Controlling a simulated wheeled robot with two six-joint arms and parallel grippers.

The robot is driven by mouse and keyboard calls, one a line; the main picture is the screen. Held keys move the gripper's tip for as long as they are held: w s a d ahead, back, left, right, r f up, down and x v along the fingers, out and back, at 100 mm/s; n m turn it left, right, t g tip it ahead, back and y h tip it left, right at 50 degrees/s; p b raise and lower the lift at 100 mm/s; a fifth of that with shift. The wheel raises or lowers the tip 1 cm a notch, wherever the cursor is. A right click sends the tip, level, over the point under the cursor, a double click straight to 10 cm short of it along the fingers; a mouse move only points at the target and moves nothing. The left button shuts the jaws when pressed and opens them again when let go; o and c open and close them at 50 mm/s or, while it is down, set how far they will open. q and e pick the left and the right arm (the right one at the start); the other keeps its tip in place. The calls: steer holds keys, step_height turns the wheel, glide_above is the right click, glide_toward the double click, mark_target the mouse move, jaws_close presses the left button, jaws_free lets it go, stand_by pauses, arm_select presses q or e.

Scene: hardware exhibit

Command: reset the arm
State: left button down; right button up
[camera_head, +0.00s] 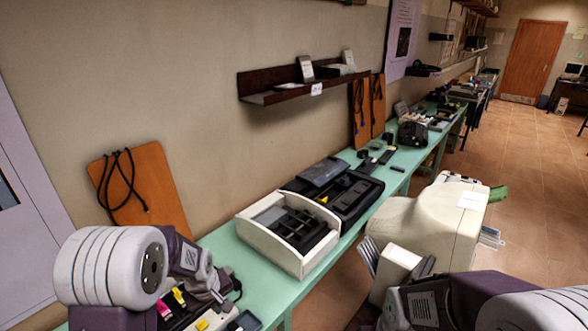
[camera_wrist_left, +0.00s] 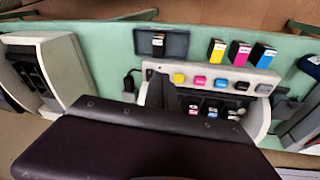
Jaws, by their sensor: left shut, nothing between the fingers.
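My left arm comes in at the lower left of the head view, its wrist bent over the green bench. My left gripper (camera_head: 222,286) is at the end of it, shut and empty, near a printer with coloured ink cartridges (camera_head: 172,300). My right arm shows at the lower right of the head view, away from the bench. Its fingers cannot be made out.
The green bench (camera_head: 262,284) runs along the wall. It carries a white open-topped unit (camera_head: 264,252) and a black case (camera_head: 352,192). A beige machine (camera_head: 448,215) stands right of the bench.

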arm_select(q)
steer(key=s+d+m+g+b, duration=0.1)
steer(key=s+m, duration=0.6)
steer(key=s, duration=0.8)
steer(key=shift+d+m+g+b, duration=0.3)
steer(key=shift+d+b, duration=0.35)
steer(key=shift+d, duration=0.2)
arm_select(e)
step_height(320, 180, down, 3)
steer(key=shift+f, duration=0.2)
arm_select(q)
steer(key=shift+f, duration=0.1)
